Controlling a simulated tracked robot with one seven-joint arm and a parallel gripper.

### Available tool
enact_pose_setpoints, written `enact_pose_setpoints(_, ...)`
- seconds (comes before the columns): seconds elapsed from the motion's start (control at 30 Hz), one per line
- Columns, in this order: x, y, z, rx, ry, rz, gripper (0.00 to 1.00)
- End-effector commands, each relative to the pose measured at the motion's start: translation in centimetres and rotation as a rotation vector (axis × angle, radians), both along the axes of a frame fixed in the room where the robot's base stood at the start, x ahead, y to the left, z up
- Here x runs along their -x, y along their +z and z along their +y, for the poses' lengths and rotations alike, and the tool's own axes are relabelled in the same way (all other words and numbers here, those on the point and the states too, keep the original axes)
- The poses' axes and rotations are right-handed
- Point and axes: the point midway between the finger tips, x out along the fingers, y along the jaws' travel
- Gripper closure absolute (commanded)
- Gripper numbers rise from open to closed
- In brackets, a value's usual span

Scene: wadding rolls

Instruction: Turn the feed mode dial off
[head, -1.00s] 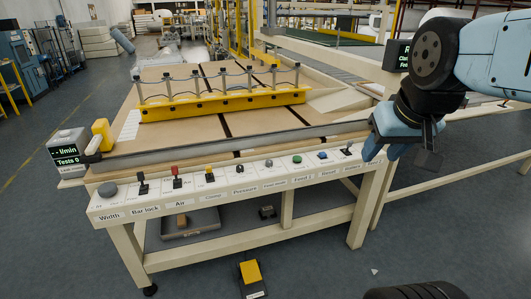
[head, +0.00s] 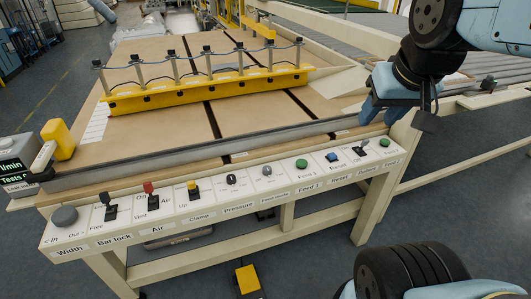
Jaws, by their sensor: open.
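The feed mode dial (head: 267,171) is a small grey knob on the white sloped control panel (head: 215,206) along the machine's front edge. It sits between the similar pressure dial (head: 231,179) and a green button (head: 301,163) labelled Feed 1. Its pointer setting is too small to read. My gripper (head: 400,114), with blue and dark parts, hangs open above the panel's right end, well to the right of the dial and not touching it. No object shows in the gripper.
A black lever (head: 362,148) and blue button (head: 332,157) lie between dial and gripper. Red (head: 150,190) and yellow (head: 193,188) switches stand to the left. A metal bar (head: 210,152) runs behind the panel. A yellow pedal (head: 247,279) lies on the floor below.

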Motion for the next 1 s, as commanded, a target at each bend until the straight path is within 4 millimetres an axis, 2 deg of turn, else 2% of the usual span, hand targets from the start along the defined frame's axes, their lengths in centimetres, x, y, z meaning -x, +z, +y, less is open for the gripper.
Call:
enact_pose_setpoints(0.23, 0.0, 0.0, 0.0, 0.000, 0.000, 0.000, 0.57)
enact_pose_setpoints(0.4, -0.4, 0.1, 0.1, 0.008, 0.016, 0.007, 0.42)
enact_pose_setpoints(0.47, -1.0, 0.0, 0.3, 0.017, 0.038, 0.018, 0.40)
enact_pose_setpoints(0.57, -2.6, -0.2, 0.7, 0.044, 0.101, 0.045, 0.40)
enact_pose_setpoints(0.73, -6.4, -0.9, 2.1, 0.104, 0.250, 0.104, 0.40)
enact_pose_setpoints(1.0, -12.6, -3.4, 5.1, 0.190, 0.505, 0.198, 0.40)
